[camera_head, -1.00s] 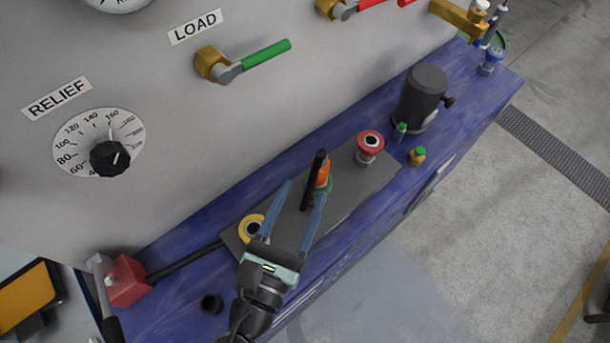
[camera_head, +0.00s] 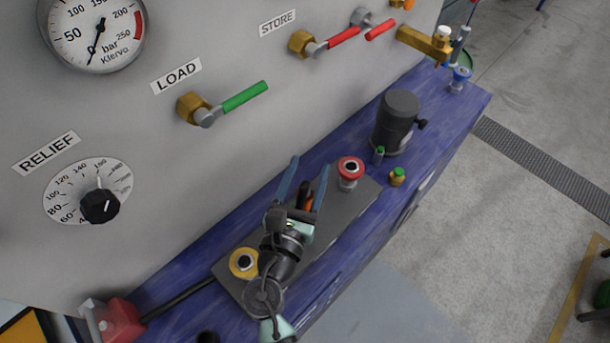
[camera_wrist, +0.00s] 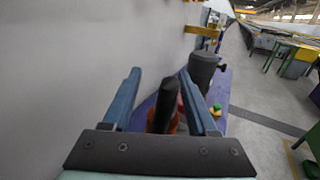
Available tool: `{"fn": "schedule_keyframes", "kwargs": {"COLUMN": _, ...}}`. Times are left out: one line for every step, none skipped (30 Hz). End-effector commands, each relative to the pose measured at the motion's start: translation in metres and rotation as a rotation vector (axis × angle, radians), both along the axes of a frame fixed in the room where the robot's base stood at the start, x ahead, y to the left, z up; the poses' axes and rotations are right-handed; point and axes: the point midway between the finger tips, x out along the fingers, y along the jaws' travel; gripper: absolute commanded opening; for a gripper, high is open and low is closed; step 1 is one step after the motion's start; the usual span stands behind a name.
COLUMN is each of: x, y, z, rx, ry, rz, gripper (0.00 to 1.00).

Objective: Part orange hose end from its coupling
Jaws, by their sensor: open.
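The orange hose end (camera_head: 308,203) stands on the grey plate (camera_head: 345,223) with a black hose part (camera_head: 303,190) beside it. My gripper (camera_head: 309,165) is open, its two blue fingers reaching past the hose end toward the panel. In the wrist view the black hose part (camera_wrist: 162,106) shows between the fingers of my gripper (camera_wrist: 160,76), with a sliver of orange (camera_wrist: 177,121) right of it. No grip on it shows. The coupling at its base is hidden behind my gripper and wrist.
A dark cylinder (camera_head: 397,122) and a green-capped brass fitting (camera_head: 397,176) stand on the blue bench (camera_head: 172,283) to the right. The grey panel (camera_head: 190,150) with a green lever (camera_head: 245,96) rises behind.

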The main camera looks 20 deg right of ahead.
Motion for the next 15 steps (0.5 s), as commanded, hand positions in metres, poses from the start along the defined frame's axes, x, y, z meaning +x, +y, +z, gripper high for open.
{"fn": "schedule_keyframes", "kwargs": {"x": -0.0001, "y": -0.0001, "z": 0.0000, "rx": 0.000, "ry": 0.000, "rz": 0.000, "gripper": 0.59}}
{"fn": "schedule_keyframes", "kwargs": {"x": -0.0001, "y": -0.0001, "z": 0.0000, "rx": 0.000, "ry": 0.000, "rz": 0.000, "gripper": 0.59}}
{"fn": "schedule_keyframes", "kwargs": {"x": -0.0001, "y": 0.0001, "z": 0.0001, "rx": 0.000, "ry": 0.000, "rz": 0.000, "gripper": 0.59}}
{"fn": "schedule_keyframes", "kwargs": {"x": -0.0001, "y": 0.0001, "z": 0.0001, "rx": 0.000, "ry": 0.000, "rz": 0.000, "gripper": 0.53}}
{"fn": "schedule_keyframes", "kwargs": {"x": -0.0001, "y": 0.0000, "z": 0.0002, "rx": 0.000, "ry": 0.000, "rz": 0.000, "gripper": 0.48}}
{"fn": "schedule_keyframes", "kwargs": {"x": -0.0002, "y": 0.0001, "z": 0.0002, "rx": 0.000, "ry": 0.000, "rz": 0.000, "gripper": 0.41}}
{"fn": "schedule_keyframes", "kwargs": {"x": -0.0002, "y": 0.0001, "z": 0.0002, "rx": 0.000, "ry": 0.000, "rz": 0.000, "gripper": 0.35}}
{"fn": "schedule_keyframes", "kwargs": {"x": -0.0002, "y": 0.0001, "z": 0.0002, "rx": -0.001, "ry": -0.001, "rz": 0.000, "gripper": 0.30}}
{"fn": "schedule_keyframes", "kwargs": {"x": -0.0002, "y": 0.0001, "z": 0.0002, "rx": -0.001, "ry": -0.001, "rz": 0.000, "gripper": 0.23}}
{"fn": "schedule_keyframes", "kwargs": {"x": -0.0002, "y": 0.0002, "z": 0.0003, "rx": -0.001, "ry": -0.001, "rz": 0.000, "gripper": 0.17}}
{"fn": "schedule_keyframes", "kwargs": {"x": -0.0002, "y": 0.0002, "z": 0.0003, "rx": -0.001, "ry": -0.001, "rz": 0.000, "gripper": 0.12}}
{"fn": "schedule_keyframes", "kwargs": {"x": -0.0002, "y": 0.0002, "z": 0.0003, "rx": -0.001, "ry": -0.001, "rz": 0.000, "gripper": 0.05}}
{"fn": "schedule_keyframes", "kwargs": {"x": -0.0002, "y": 0.0002, "z": 0.0003, "rx": -0.001, "ry": -0.001, "rz": 0.000, "gripper": 0.00}}
{"fn": "schedule_keyframes", "kwargs": {"x": -0.0002, "y": 0.0002, "z": 0.0003, "rx": -0.001, "ry": -0.001, "rz": 0.000, "gripper": 0.00}}
{"fn": "schedule_keyframes", "kwargs": {"x": -0.0002, "y": 0.0003, "z": 0.0003, "rx": -0.001, "ry": -0.001, "rz": 0.000, "gripper": 0.00}}
